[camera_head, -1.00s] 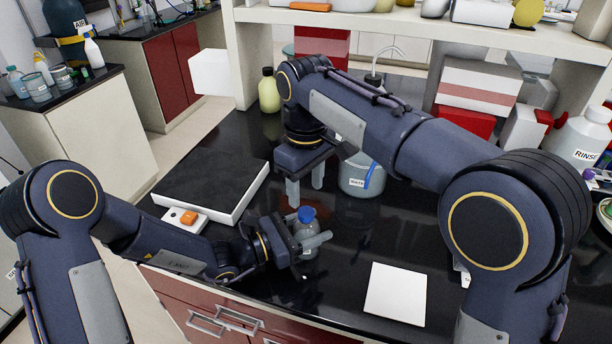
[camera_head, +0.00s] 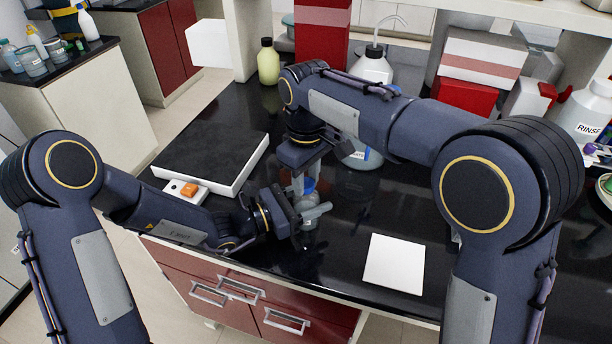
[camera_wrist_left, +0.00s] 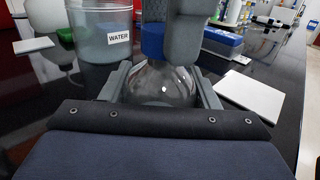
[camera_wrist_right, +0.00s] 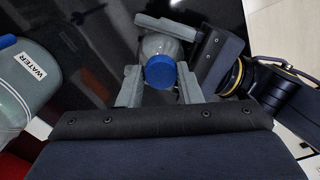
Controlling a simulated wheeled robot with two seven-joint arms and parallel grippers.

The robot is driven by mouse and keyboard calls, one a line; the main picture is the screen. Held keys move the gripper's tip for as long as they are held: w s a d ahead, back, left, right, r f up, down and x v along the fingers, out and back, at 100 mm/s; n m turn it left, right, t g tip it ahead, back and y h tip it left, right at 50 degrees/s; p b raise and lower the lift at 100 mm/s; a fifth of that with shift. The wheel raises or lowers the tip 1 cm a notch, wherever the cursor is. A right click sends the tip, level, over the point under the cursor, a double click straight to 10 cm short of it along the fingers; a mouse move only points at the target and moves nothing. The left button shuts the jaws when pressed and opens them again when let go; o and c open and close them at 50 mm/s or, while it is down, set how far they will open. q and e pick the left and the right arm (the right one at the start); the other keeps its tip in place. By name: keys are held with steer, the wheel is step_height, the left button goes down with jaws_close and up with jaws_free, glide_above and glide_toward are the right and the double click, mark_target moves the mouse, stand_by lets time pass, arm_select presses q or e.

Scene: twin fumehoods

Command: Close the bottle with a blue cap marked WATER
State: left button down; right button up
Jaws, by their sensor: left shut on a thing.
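A small clear round bottle (camera_head: 309,223) is upright above the black bench. My left gripper (camera_head: 311,217) is shut around its body; the bottle also shows in the left wrist view (camera_wrist_left: 160,84). A blue cap (camera_head: 309,184) is at the bottle's top, and in the right wrist view (camera_wrist_right: 160,72) it hides the neck. I cannot tell how tightly it sits. My right gripper (camera_head: 307,178) points down, its fingers apart on either side of the cap. The label WATER is on a larger wash bottle (camera_wrist_right: 26,85) beside them, not visibly on the held bottle.
A black-topped white plate (camera_head: 215,165) and a small device with an orange button (camera_head: 188,189) lie at left. A white square (camera_head: 395,262) lies at front right. A yellowish bottle (camera_head: 268,65), red boxes (camera_head: 466,97) and a RINSE bottle (camera_head: 588,112) stand behind.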

steer(key=c, duration=0.4)
steer(key=o, duration=1.2)
step_height(320, 180, up, 12)
arm_select(q)
steer(key=shift+c, duration=2.1)
jaws_free()
